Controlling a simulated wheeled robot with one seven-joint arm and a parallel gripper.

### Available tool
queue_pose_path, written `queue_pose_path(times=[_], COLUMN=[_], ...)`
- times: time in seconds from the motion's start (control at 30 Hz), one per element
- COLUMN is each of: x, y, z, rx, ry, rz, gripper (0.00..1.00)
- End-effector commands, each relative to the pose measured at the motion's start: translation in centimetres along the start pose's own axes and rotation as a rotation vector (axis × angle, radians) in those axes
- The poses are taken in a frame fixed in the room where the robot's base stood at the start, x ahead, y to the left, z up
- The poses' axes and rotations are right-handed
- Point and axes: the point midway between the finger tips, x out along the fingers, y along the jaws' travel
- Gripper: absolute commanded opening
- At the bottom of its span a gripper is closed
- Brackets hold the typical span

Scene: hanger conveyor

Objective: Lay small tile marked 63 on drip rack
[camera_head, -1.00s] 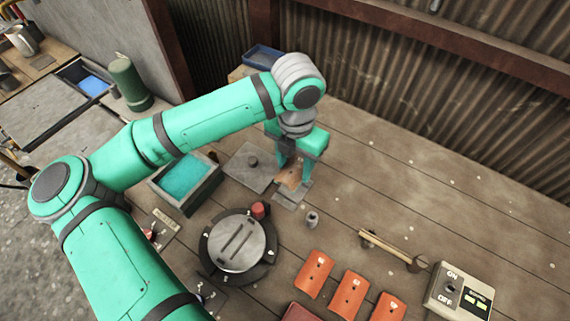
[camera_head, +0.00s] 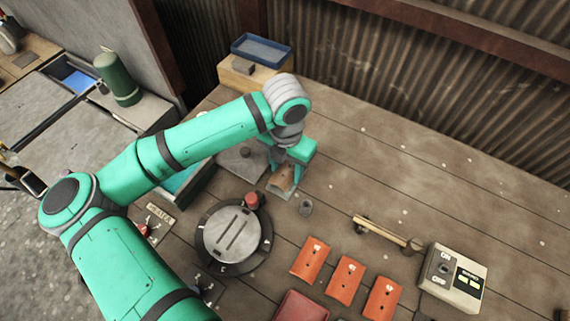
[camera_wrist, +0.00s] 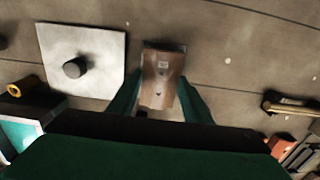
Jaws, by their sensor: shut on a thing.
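A small brown tile (camera_wrist: 160,88) with a pale square mark and a small hole sits between my fingers. The number on the mark is too small to read. My gripper (camera_head: 284,174) is shut on this tile (camera_head: 281,183), with one finger on each side of it. A grey plate shows just beyond the tile's far end; whether the tile touches it, I cannot tell. A low wooden bar on end supports (camera_head: 382,232) stands to the right; I cannot tell whether it is the drip rack.
A flat metal plate with a knob (camera_wrist: 84,60) lies left of the tile. A round dark turntable (camera_head: 236,236), a small grey cylinder (camera_head: 306,207), several orange tiles (camera_head: 346,279) and an ON/OFF box (camera_head: 456,278) stand nearer.

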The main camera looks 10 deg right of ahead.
Motion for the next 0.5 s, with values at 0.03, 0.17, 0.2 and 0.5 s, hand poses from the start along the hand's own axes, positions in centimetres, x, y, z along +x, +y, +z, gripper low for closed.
queue_pose_path(times=[0.03, 0.17, 0.2, 0.5], x=[0.12, 0.25, 0.25, 0.24], y=[0.01, 0.01, 0.01, 0.03], z=[-0.01, 0.00, 0.01, 0.01], rx=[0.000, 0.000, 0.000, 0.000], ry=[0.000, -0.001, -0.001, -0.001], rz=[0.000, 0.000, 0.000, 0.000], gripper=[0.17, 0.17, 0.17, 0.67])
